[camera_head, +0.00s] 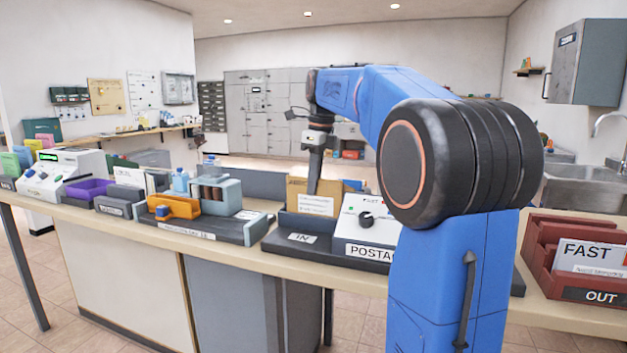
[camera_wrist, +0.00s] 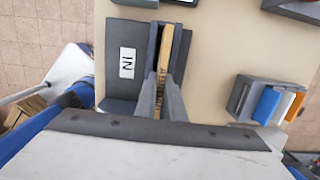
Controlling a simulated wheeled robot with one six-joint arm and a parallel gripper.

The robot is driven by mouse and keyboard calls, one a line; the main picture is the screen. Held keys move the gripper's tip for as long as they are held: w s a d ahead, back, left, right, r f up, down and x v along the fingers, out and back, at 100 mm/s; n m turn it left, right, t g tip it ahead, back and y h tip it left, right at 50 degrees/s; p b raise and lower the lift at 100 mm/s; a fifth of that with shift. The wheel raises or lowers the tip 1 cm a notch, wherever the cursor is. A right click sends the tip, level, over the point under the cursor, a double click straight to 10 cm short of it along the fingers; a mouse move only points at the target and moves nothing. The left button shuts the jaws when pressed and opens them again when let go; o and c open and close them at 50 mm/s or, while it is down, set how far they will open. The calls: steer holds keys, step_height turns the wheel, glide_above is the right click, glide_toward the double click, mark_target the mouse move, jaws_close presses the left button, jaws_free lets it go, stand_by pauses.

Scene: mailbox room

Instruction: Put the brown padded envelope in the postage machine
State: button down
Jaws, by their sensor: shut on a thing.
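The brown padded envelope (camera_head: 328,188) stands upright at the IN side of the postage machine (camera_head: 362,222), with a pale label on its face. My gripper (camera_head: 314,180) points down and is shut on the envelope from above. In the wrist view, the envelope (camera_wrist: 164,52) shows as a thin tan edge between the fingers of my gripper (camera_wrist: 161,92). It lies between grey upright walls beside the IN plate (camera_wrist: 117,85). My arm hides the right part of the machine. I cannot tell whether the envelope's lower edge touches the machine's bed.
A dark tray with an orange tape holder (camera_head: 173,207) and a grey-blue rack (camera_head: 215,193) stands left of the machine. A scale (camera_head: 62,172) is farther left. A red OUT sorter (camera_head: 582,255) stands at the right. Bare counter shows along the front edge.

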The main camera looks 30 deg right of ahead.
stand_by(0.3)
steer(key=shift+f, duration=1.45)
steer(key=c, duration=1.8)
jaws_free()
steer(key=shift+o, duration=0.2)
steer(key=shift+r, duration=0.15)
steer(key=shift+r, duration=3.35)
